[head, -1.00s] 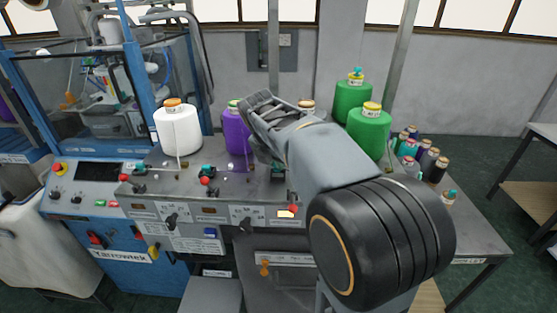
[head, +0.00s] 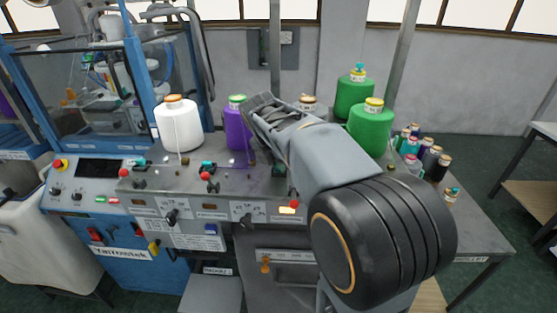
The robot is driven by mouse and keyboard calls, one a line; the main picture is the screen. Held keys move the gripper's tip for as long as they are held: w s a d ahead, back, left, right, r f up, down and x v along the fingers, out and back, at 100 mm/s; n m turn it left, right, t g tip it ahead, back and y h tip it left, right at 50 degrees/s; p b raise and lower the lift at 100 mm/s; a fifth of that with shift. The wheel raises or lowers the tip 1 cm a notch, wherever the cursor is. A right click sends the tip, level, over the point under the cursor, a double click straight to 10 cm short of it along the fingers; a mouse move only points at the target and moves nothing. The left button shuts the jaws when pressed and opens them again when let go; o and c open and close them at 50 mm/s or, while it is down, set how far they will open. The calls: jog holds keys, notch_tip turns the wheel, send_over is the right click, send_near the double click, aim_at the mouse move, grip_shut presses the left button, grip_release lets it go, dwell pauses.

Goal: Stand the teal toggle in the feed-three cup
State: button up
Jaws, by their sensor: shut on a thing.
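My gripper (head: 252,152) is over the machine's grey console (head: 232,184), in front of the purple cone. Its fingers point down and are mostly hidden by my wrist. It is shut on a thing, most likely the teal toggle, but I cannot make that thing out. Along the console are small fittings with coloured tops: a teal one (head: 141,162) at left and another teal one (head: 207,165) beside a red knob. A dark green fitting (head: 278,170) shows just right of my gripper. I cannot tell which is the feed-three cup.
Several small spools (head: 428,155) crowd the right table. My forearm covers the console's right part.

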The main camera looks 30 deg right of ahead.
jog(key=shift+s+f, duration=0.1)
jog(key=shift+f, duration=0.25)
jog(key=o, duration=0.7)
jog(key=shift+f, duration=0.1)
